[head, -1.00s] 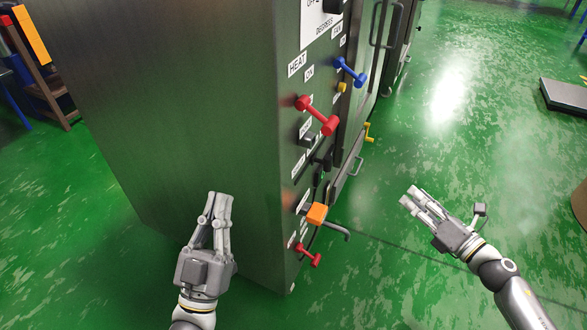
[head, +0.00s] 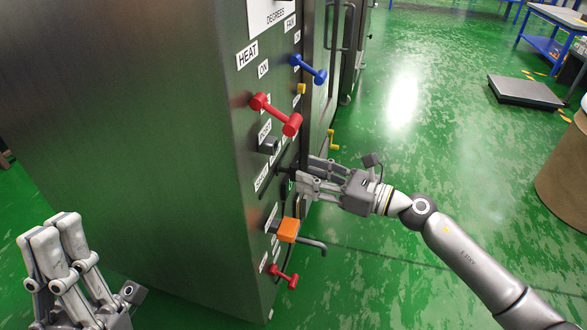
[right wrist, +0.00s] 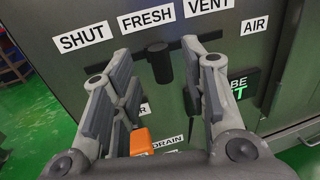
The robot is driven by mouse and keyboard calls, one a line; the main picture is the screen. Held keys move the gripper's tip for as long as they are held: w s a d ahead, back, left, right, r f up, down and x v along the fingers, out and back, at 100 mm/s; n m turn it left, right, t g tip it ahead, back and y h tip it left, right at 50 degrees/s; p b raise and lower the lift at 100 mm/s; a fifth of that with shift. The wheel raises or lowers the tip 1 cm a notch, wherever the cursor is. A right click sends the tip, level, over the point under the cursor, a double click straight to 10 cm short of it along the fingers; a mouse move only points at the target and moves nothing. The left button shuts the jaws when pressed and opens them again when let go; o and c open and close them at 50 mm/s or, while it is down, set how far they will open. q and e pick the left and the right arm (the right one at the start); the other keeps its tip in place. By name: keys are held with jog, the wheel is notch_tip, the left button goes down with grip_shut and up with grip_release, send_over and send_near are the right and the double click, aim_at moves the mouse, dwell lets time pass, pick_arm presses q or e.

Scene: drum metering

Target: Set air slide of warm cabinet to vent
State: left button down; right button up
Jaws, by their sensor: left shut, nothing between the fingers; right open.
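The warm cabinet (head: 140,130) is a tall dark metal box with a panel of controls on its right-hand face. In the right wrist view, the air slide's black knob (right wrist: 161,64) sits below the FRESH label (right wrist: 148,22), with SHUT (right wrist: 84,38) to its left and VENT (right wrist: 210,5) to its right. My right gripper (head: 305,175) is at the panel, open. Its fingers stand either side of the knob in the right wrist view (right wrist: 160,90), with no clear contact. My left gripper (head: 55,230) is shut and empty, left of the panel.
On the panel, a red lever (head: 276,114) and a blue lever (head: 309,69) stick out above my right gripper. An orange block (head: 288,230) and a small red handle (head: 284,277) are below it.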

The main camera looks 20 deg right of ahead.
aim_at(294, 169)
jog(key=shift+x, duration=2.35)
grip_shut()
jog(key=shift+w, duration=0.1)
